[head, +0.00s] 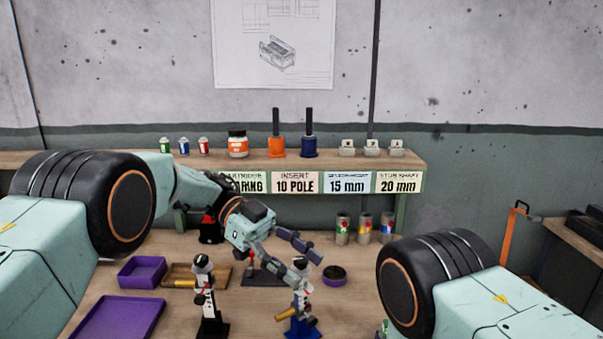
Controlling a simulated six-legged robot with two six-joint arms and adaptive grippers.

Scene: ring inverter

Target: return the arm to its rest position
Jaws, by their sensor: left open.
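My left arm comes in from the left and reaches over the workbench. Its gripper (306,263) is open, with its two fingers spread and pointing right and down. The lower finger is close to a white and black upright device on a blue base (303,328); I cannot tell whether they touch. Nothing shows held between the fingers. My right arm shows only as a large link at the lower right, and its gripper is out of view.
A similar device on a black base (210,327) stands left of the blue one. Purple trays (115,318) lie at the left, a dark round purple-rimmed dish (334,275) at the right. Several cans (364,229) stand behind. A labelled shelf (345,163) runs across the back.

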